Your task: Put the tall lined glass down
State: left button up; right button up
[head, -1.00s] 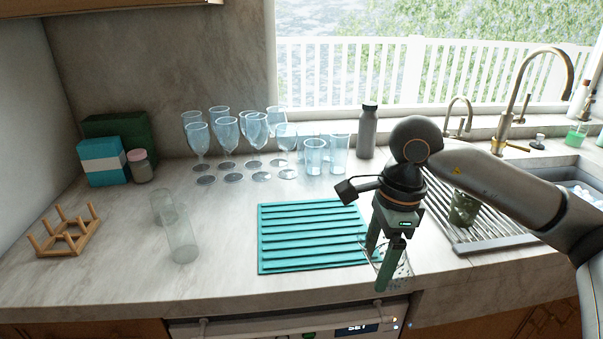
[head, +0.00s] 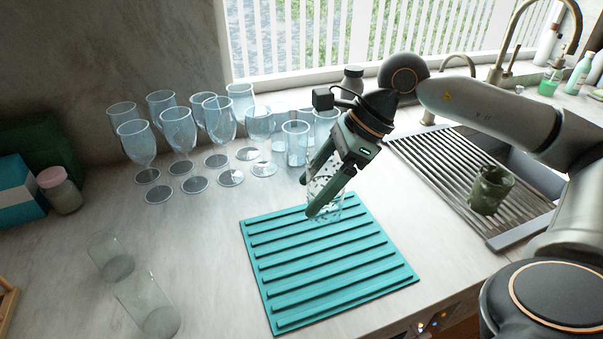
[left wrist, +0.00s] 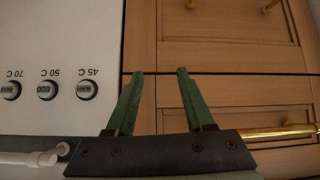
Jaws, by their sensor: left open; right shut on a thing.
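My right gripper (head: 318,185) is shut on a clear glass with dark markings (head: 330,203), which I take as the tall lined glass. The fingers cover part of it. The glass is at the back edge of the teal ribbed mat (head: 330,262) in the head view, and I cannot tell whether its base touches the mat. My left gripper (left wrist: 160,72) is open and empty in the left wrist view, in front of wooden drawer fronts. It is outside the head view.
Several blue-tinted stemmed glasses (head: 178,128) and tumblers (head: 295,140) stand just behind and left of the held glass. Two clear glasses (head: 148,305) are at the front left. A dark green cup (head: 490,188) stands on the drainer (head: 440,165) at right. Most of the mat is bare.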

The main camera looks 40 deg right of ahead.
aim_at(314, 219)
jog(key=shift+s, duration=0.2)
pick_arm(q)
jog(key=shift+s+f, duration=0.15)
jog(key=shift+s, duration=0.25)
jog(key=shift+f, duration=0.1)
pick_arm(e)
notch_tip(314, 219, down, 3)
jog(key=b, duration=0.3)
jog(key=shift+r, duration=0.15)
jog(key=shift+f+b, duration=0.65)
jog(key=shift+b, duration=0.05)
jog(key=shift+f+b, duration=0.7)
jog(key=shift+w+f+b, duration=0.1)
jog(key=shift+f+b, duration=0.95)
jog(key=shift+b, duration=0.05)
pick_arm(q)
jog(key=w+d+f, duration=0.1)
jog(key=d+f, duration=0.2)
jog(key=f, duration=0.2)
jog(key=shift+w+f+m+h, duration=0.2)
jog(key=shift+w+m+h, duration=0.1)
jog(key=shift+h, duration=0.1)
